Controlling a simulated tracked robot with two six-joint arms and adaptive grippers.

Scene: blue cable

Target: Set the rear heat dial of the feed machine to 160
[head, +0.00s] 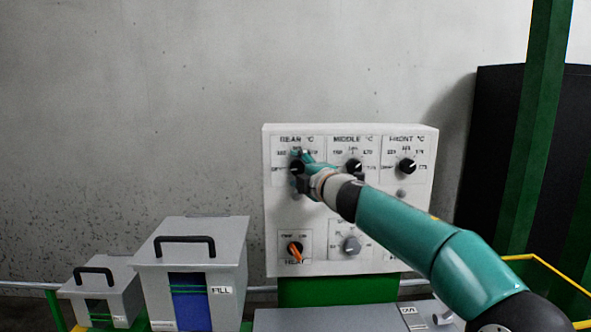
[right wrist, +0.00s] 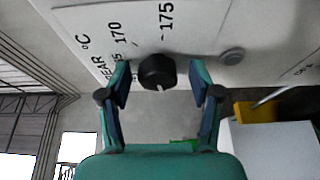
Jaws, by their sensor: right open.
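The control panel (head: 350,225) of the feed machine is white and upright. Its rear dial (head: 295,166), under the label REAR °C, is black and partly hidden by my right gripper (head: 304,168) in the head view. In the right wrist view the rear dial (right wrist: 157,70) is a round black knob with a small pale mark at its lower edge, near the numbers 170 and 175. My right gripper (right wrist: 161,84) is open, one finger on each side of the dial, with gaps visible between fingers and knob. I cannot tell which number the dial points to. My left gripper is not in view.
Beside it are the middle dial (head: 353,166) and front dial (head: 406,166). Below are an orange switch (head: 295,249) and a grey knob (head: 351,245). Two grey lidded boxes (head: 195,240) (head: 108,288) stand left. A green post (head: 540,120) stands right.

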